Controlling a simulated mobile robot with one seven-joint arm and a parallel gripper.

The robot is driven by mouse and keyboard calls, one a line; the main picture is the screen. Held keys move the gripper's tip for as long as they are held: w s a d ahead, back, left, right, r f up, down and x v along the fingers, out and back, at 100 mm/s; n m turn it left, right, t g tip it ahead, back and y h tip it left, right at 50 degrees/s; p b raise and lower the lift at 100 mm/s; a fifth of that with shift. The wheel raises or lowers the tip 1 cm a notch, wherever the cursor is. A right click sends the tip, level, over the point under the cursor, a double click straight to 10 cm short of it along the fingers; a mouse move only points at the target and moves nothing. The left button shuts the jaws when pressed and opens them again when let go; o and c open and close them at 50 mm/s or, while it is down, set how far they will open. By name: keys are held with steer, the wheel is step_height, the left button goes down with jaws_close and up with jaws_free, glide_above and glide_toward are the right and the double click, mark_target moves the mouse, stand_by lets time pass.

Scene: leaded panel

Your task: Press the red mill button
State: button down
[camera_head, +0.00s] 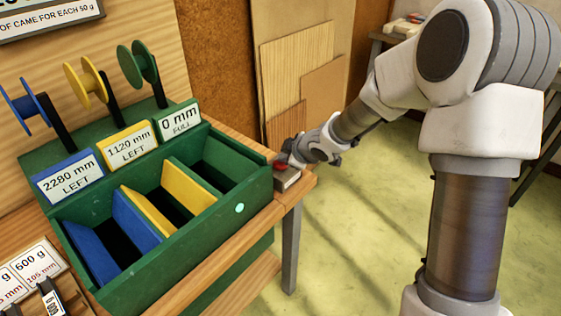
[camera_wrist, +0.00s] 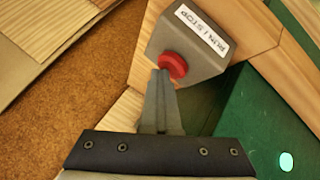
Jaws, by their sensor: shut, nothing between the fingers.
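The red mill button (camera_wrist: 173,65) sits on a grey box labelled RUN / STOP (camera_wrist: 190,40) in the wrist view. In the head view the box (camera_head: 287,178) is at the bench's right corner, with a little of the red button (camera_head: 280,166) showing. My gripper (camera_wrist: 162,74) is shut and empty. Its fingertips overlap the lower left edge of the button in the wrist view; I cannot tell whether they touch it. In the head view my gripper (camera_head: 294,158) is right at the box and hides part of it.
A green bin unit (camera_head: 240,208) with blue and yellow dividers stands on the wooden bench left of the box. Three spools (camera_head: 139,62) on posts rise behind it. Wooden boards (camera_head: 297,70) lean on the wall behind. The floor at right is open.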

steer(key=shift+s+r+p, duration=0.1)
steer(key=shift+r+p, duration=2.75)
steer(key=shift+p, duration=0.25)
steer(key=s+d+r+m+h+p, duration=0.1)
steer(key=s+d+r+m+h, duration=0.3)
steer(key=d+r, duration=0.35)
steer(key=s+d+r+m+h+p, duration=0.1)
steer(key=s+d+r+m+h, duration=0.1)
steer(key=s+d+r+m, duration=0.5)
steer(key=s+r+m+g, duration=0.1)
steer(key=s+r+m, duration=0.1)
steer(key=s, duration=0.8)
steer(key=s+d+r+m+g+p, duration=0.1)
steer(key=s+r, duration=0.4)
steer(key=s, duration=0.6)
steer(key=shift+s+d+m+y+p, duration=0.2)
steer(key=shift+m+y+p, duration=0.15)
steer(key=shift+m, duration=0.55)
